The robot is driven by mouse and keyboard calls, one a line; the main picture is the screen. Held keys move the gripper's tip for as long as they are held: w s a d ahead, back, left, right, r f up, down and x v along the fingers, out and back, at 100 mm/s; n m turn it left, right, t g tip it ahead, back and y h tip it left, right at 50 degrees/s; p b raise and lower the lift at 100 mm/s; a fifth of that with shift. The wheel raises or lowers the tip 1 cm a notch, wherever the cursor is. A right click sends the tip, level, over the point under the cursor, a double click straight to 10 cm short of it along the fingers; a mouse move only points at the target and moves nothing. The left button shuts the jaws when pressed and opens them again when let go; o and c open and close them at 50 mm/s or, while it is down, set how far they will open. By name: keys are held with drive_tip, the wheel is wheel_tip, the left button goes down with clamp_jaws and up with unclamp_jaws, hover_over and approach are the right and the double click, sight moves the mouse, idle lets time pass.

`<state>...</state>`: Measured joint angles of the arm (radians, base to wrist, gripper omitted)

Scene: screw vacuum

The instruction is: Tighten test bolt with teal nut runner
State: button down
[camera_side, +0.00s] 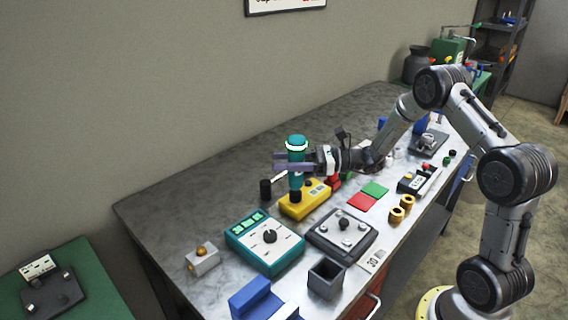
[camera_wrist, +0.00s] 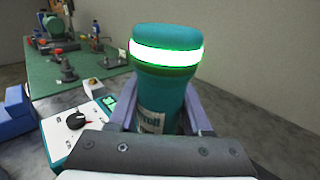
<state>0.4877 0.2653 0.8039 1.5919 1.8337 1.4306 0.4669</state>
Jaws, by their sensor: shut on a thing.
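The teal nut runner (camera_side: 297,157) is upright, with a lit white-green ring near its top. My gripper (camera_side: 291,163) is shut around its body from the right side. In the wrist view the nut runner (camera_wrist: 164,75) stands between my two purple-grey fingers, its ring glowing green. Its dark lower tip is at the yellow block (camera_side: 304,200) on the bench. The test bolt cannot be made out; the tip and the runner hide that spot, and I cannot tell whether the tip touches it.
A teal box with a dial (camera_side: 265,243) and a grey plate with knobs (camera_side: 341,234) lie in front of the yellow block. Red and green squares (camera_side: 368,195) and brass rings (camera_side: 401,208) lie to the right. The bench's back left is clear.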

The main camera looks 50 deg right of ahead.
drive_tip(key=shift+r, duration=2.15)
